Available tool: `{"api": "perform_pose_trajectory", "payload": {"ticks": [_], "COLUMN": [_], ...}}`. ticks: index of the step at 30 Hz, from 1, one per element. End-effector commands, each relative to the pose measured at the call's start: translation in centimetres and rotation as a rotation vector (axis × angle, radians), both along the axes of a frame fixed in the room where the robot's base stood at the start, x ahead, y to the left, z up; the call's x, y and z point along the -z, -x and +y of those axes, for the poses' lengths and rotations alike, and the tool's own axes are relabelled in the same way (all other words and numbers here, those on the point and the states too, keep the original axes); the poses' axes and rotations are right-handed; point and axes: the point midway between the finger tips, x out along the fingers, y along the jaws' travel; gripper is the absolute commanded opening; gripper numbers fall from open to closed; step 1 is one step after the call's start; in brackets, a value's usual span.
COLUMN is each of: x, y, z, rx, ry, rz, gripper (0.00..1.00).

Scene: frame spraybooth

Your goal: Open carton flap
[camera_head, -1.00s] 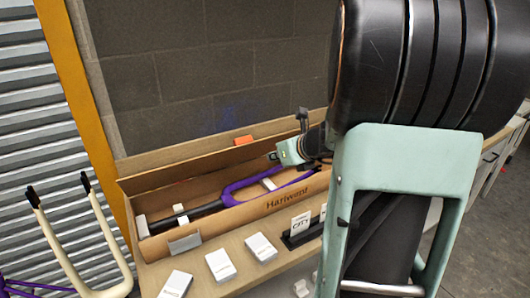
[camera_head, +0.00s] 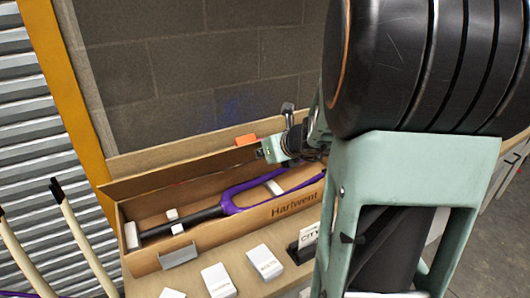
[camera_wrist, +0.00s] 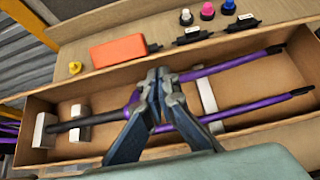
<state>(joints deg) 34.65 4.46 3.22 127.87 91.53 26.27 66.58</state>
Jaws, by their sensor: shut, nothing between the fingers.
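The long cardboard carton (camera_head: 150,263) lies open along the bench, "Hartwent" on its front wall; it also fills the wrist view (camera_wrist: 250,62). A brown panel (camera_head: 180,176), apparently its flap or rear wall, stands along the far long side; I cannot tell which. A purple fork (camera_head: 245,190) with a black tube lies inside on white blocks and shows in the wrist view (camera_wrist: 230,65). My gripper (camera_head: 264,153) is shut and empty above the carton, near its far side. In the wrist view its fingertips (camera_wrist: 159,76) hide part of the fork; contact with cardboard cannot be told.
An orange box (camera_wrist: 117,50), a small yellow item (camera_wrist: 75,67) and several coloured bottles (camera_wrist: 207,11) stand behind the carton. White boxes (camera_head: 218,280) and a card holder (camera_head: 306,242) stand in front. A block wall (camera_head: 190,70) rises behind the bench.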

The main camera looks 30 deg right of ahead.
Motion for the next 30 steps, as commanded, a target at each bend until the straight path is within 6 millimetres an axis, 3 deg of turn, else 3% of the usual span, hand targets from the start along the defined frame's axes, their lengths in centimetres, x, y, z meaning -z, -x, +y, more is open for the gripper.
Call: {"api": "perform_pose_trajectory", "payload": {"ticks": [22, 30], "x": [-0.9, -2.5], "y": [0.0, -1.5], "z": [0.5, 0.6], "rx": [0.003, 0.001], "ry": [0.000, 0.000], "rz": [0.000, 0.000], "gripper": [0.00, 0.00]}}
